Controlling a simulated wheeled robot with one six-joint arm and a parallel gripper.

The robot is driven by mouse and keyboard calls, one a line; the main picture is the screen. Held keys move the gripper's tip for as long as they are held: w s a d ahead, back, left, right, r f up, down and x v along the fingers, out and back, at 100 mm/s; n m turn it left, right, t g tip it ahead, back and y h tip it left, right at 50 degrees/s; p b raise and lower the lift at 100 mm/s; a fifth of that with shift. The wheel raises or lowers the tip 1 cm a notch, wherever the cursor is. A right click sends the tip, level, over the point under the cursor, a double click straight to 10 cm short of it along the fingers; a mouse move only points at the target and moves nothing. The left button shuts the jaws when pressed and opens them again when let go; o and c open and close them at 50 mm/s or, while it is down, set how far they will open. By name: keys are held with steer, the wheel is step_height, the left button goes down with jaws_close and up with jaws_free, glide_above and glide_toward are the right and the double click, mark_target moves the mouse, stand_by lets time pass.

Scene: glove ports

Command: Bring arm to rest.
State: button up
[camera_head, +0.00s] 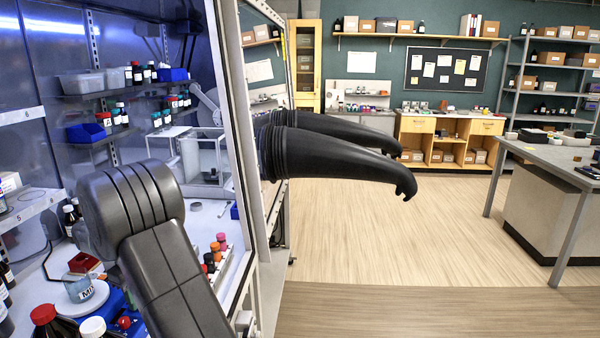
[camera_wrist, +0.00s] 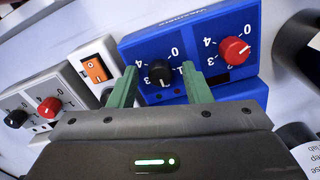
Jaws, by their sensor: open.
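My arm (camera_head: 165,265) reaches into the glove box at the left of the head view, its thick grey links bent over the work surface. The fingers point at a blue control box (camera_wrist: 190,45) with a black knob (camera_wrist: 159,72) and a red knob (camera_wrist: 233,50). The black knob appears between the fingertips; I cannot tell whether they touch it. My gripper is hidden in the head view.
An orange switch (camera_wrist: 95,69) and a grey box (camera_wrist: 40,103) with two knobs stand beside the blue box. Bottles (camera_head: 45,322), a beaker (camera_head: 80,290) and a rack of coloured caps (camera_head: 216,255) crowd the surface. Black gloves (camera_head: 335,160) stick out from the glove box's window frame.

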steer(key=n, duration=0.6)
stand_by(0.4)
